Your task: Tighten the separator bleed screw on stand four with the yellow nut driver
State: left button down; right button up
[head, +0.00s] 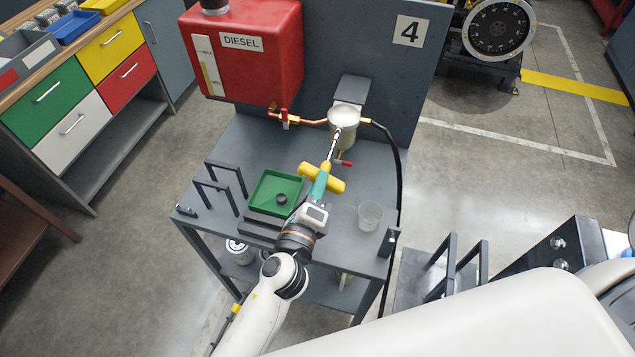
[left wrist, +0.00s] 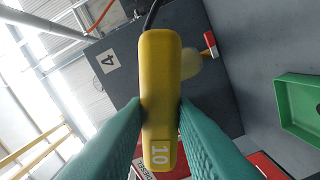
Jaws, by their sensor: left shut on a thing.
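The yellow nut driver (head: 335,184) has a T-shaped handle and a thin shaft. My left gripper (head: 321,181) is shut on its handle, with teal fingers on both sides. In the left wrist view the handle (left wrist: 160,90) fills the middle and is marked 10. In the head view the shaft runs up to the whitish separator (head: 344,115) on stand four, marked by a 4 plate (head: 411,30). The shaft's tip overlaps the separator's front. I cannot tell whether it sits on the bleed screw, which I cannot make out. My right gripper is not in view.
A red diesel tank (head: 245,60) feeds a copper pipe with a red valve lever (head: 285,119). A green tray (head: 265,180) with a dark round part, a clear cup (head: 370,215) and black frames (head: 213,190) stand on the bench. A black hose (head: 397,165) runs down its right side.

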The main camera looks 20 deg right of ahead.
pick_arm(q)
jog(key=v, duration=0.8)
dwell(0.6)
jog(key=shift+a, duration=0.1)
